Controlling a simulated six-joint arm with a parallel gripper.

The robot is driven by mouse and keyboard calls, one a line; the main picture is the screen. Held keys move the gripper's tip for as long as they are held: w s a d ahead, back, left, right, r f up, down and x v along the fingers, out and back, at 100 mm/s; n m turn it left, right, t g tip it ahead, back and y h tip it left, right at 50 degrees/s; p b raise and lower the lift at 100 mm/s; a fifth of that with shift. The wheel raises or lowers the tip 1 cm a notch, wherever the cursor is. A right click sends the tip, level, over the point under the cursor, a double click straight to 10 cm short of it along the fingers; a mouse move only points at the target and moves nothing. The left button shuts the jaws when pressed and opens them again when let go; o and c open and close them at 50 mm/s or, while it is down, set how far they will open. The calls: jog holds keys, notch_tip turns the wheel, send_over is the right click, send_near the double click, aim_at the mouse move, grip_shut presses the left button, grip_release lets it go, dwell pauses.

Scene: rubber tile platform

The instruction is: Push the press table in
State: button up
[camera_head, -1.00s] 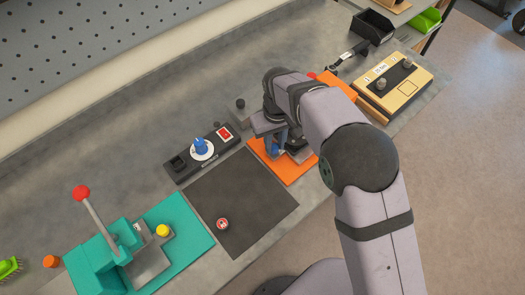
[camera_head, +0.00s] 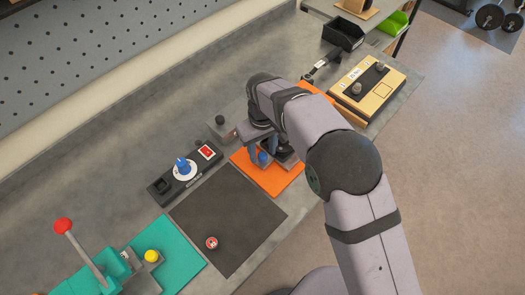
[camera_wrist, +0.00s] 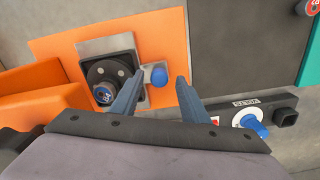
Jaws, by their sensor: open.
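The orange press base (camera_head: 277,181) lies on the bench under my gripper, and it fills the upper left of the wrist view (camera_wrist: 60,45). On it is a grey metal press table (camera_wrist: 88,48) with a black round part (camera_wrist: 104,72) on it. A blue knob (camera_wrist: 158,77) sticks out of the table's side; it also shows in the head view (camera_head: 262,158). My gripper (camera_wrist: 161,78) is open, with one finger on each side of the blue knob. Contact with the knob cannot be told. My arm hides much of the press in the head view.
A teal press (camera_head: 178,262) with a red-tipped lever and yellow knob stands at lower left. A black mat (camera_head: 225,215) holds a small red round piece (camera_head: 211,243). A black control box (camera_head: 186,172) with a blue dial lies behind. A yellow box (camera_head: 368,90) stands at upper right.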

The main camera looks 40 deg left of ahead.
jog(key=shift+r+b, duration=1)
jog(key=shift+r, duration=2.35)
jog(key=shift+s, duration=0.1)
jog(key=m, duration=0.3)
jog(key=shift+f, duration=0.15)
jog(key=m, duration=0.4)
jog(key=shift+f+p, duration=1.4)
jog(key=shift+f, duration=2.3)
jog(key=shift+c, duration=0.6)
